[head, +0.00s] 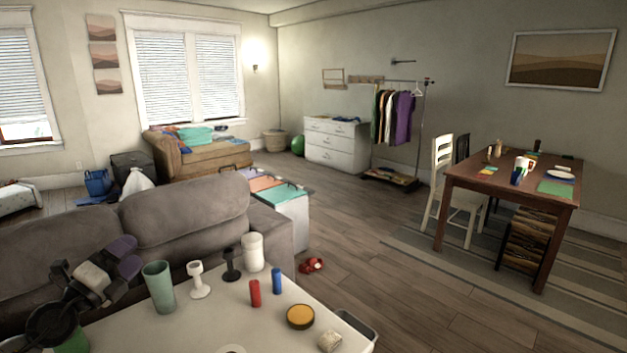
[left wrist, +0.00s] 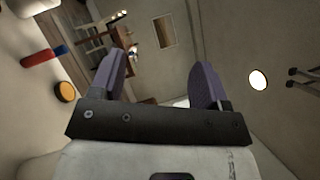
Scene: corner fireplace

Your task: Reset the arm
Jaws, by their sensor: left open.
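My left gripper (head: 128,256) is at the lower left of the head view, above the left end of the white table and in front of the grey sofa. Its purple fingers are spread apart with nothing between them. In the left wrist view both purple fingers (left wrist: 160,82) show open and empty, with the room beyond them tilted. My left arm comes in from the lower left edge of the head view. My right gripper is not seen in either view.
The white table (head: 205,325) holds a green cup (head: 159,286), candle holders (head: 199,280), a white jar (head: 253,252), red (head: 255,293) and blue (head: 277,281) cylinders and a yellow-topped disc (head: 300,316). The grey sofa (head: 185,210) stands behind. Open floor lies to the right.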

